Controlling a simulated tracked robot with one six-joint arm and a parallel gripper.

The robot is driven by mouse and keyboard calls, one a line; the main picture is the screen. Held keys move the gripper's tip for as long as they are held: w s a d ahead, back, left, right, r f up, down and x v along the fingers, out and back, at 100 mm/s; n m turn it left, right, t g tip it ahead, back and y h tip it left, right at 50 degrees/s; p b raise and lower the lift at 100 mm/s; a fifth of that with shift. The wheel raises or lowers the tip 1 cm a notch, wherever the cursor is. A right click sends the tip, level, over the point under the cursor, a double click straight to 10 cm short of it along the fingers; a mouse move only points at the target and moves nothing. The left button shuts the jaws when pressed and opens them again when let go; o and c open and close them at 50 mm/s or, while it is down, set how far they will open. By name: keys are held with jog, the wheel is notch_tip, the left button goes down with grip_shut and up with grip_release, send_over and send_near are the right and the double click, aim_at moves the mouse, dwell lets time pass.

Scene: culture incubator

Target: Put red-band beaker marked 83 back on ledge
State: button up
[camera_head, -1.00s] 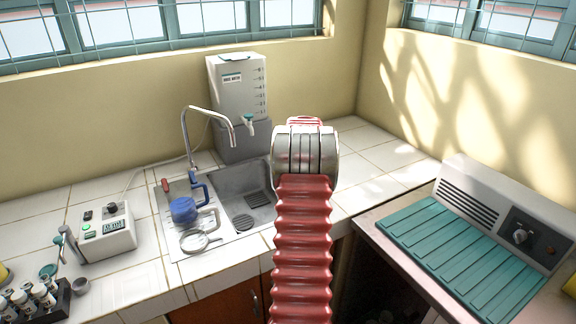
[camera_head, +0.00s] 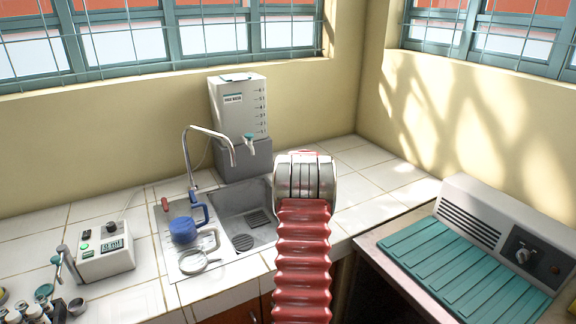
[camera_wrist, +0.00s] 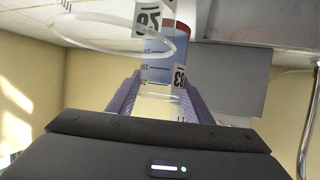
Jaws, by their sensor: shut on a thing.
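My gripper (camera_wrist: 160,92) shows in the wrist view, with its two purple-grey fingers either side of a clear beaker (camera_wrist: 157,72). It is shut on this beaker, which has a red band, a bluish part and a label that reads 83, tilted in the picture. A clear round rim and a second black-and-white label (camera_wrist: 147,17), cut off by the top edge, show nearer the top; I cannot tell which vessel they belong to. In the head view my arm hides the gripper and the beaker. I cannot make out the ledge in either view.
A sink (camera_head: 248,208) with a tall tap and blue jug (camera_head: 184,230) lies left of my arm. A white water tank (camera_head: 238,105) stands behind it. A control box (camera_head: 104,250) is at left. A teal ribbed mat (camera_head: 455,262) lies at right. Tiles right of the sink are clear.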

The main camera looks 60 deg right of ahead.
jog(key=shift+f, duration=1.8)
jog(key=shift+f, duration=0.1)
jog(key=o, duration=1.3)
jog(key=shift+s+a+r, duration=0.25)
jog(key=v, duration=1.1)
jog(key=shift+s, duration=0.15)
